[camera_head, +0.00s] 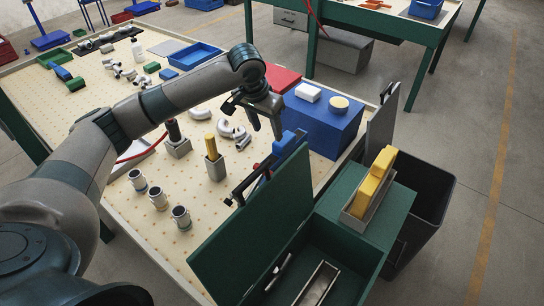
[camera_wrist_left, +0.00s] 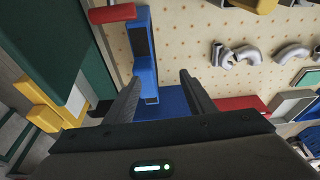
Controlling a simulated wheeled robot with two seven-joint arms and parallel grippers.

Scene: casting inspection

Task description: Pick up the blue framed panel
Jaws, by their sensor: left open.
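A blue piece with dark rectangular insets (camera_wrist_left: 146,55) and a red end shows in the left wrist view. It is the nearest match to the blue framed panel, though I cannot be sure. In the head view a blue part of it (camera_head: 287,143) shows beside the open green lid, partly hidden. My left gripper (camera_head: 264,126) is above the table, near this piece, with its fingers pointing down. In the left wrist view its fingers (camera_wrist_left: 160,90) are apart, and the piece appears between them. No contact is visible. My right gripper is not in view.
A blue box (camera_head: 318,125) with white and yellow blocks stands behind the gripper. The green case (camera_head: 250,215) has its lid raised. Yellow blocks (camera_head: 372,183) sit in a holder at right. Silver cups (camera_head: 158,197) stand at front left. A blue tray (camera_head: 195,56) lies farther back.

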